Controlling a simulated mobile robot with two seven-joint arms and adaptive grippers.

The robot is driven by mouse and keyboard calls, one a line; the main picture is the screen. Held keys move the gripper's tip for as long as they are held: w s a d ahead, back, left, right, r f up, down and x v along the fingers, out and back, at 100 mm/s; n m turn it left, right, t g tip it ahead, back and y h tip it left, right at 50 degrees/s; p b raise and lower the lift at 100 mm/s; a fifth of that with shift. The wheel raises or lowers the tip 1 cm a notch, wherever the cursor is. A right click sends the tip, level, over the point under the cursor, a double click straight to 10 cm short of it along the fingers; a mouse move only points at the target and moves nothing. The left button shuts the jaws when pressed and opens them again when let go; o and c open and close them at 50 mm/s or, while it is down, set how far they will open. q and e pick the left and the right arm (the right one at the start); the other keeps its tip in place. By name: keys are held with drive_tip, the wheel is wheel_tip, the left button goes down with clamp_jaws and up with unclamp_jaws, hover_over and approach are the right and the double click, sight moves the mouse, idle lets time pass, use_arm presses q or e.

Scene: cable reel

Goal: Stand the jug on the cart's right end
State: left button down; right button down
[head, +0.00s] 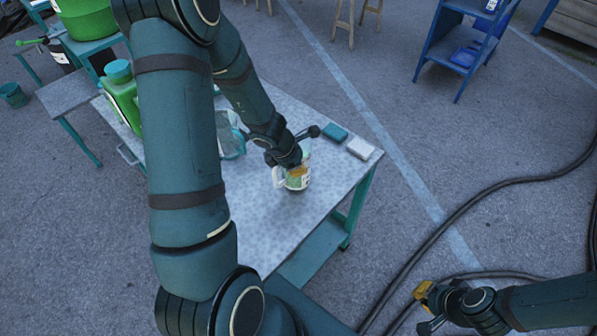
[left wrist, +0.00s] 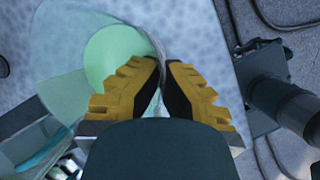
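The jug (head: 294,184) is white and green with a handle on its left, on or just above the top of the cart (head: 265,225), right of the middle. My left gripper (head: 298,170) is at its upper part. In the left wrist view the jug (left wrist: 113,55) shows a pale green inside and a whitish wall. The yellow fingers of the left gripper (left wrist: 166,66) are close together, with the jug's wall between them. The cart's right end carries a teal block and a white block. My right gripper (head: 422,291) is low at the right, away from the cart; its opening is too small to judge.
The teal block (head: 335,132) and the white block (head: 360,148) lie along the cart's right edge. A clear teal vessel (head: 232,138) and a green canister (head: 122,100) stand further left. Black hoses (head: 470,205) lie on the floor at the right. The cart's near top is bare.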

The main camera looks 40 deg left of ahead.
use_arm(q)
drive_tip(key=shift+w+f, duration=0.1)
drive_tip(key=shift+f, duration=0.55)
drive_tip(key=shift+r, duration=0.1)
use_arm(e)
drive_tip(key=shift+f, duration=0.55)
use_arm(q)
drive_tip(key=c, duration=1.1)
unclamp_jaws()
drive_tip(key=shift+c, duration=0.2)
